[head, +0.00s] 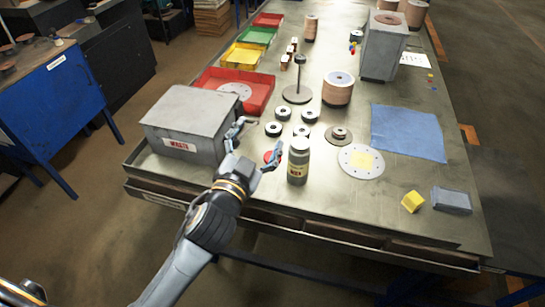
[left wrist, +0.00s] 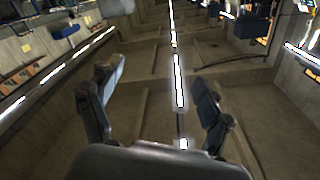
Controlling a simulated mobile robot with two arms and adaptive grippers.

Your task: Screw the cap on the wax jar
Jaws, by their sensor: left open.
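Whether that finger touches the jar is unclear. In the left wrist view the open fingers (left wrist: 157,88) have nothing between them. My right gripper is not in view.
A grey waste box (head: 193,115) stands left of my gripper. The front right bench is mostly clear.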

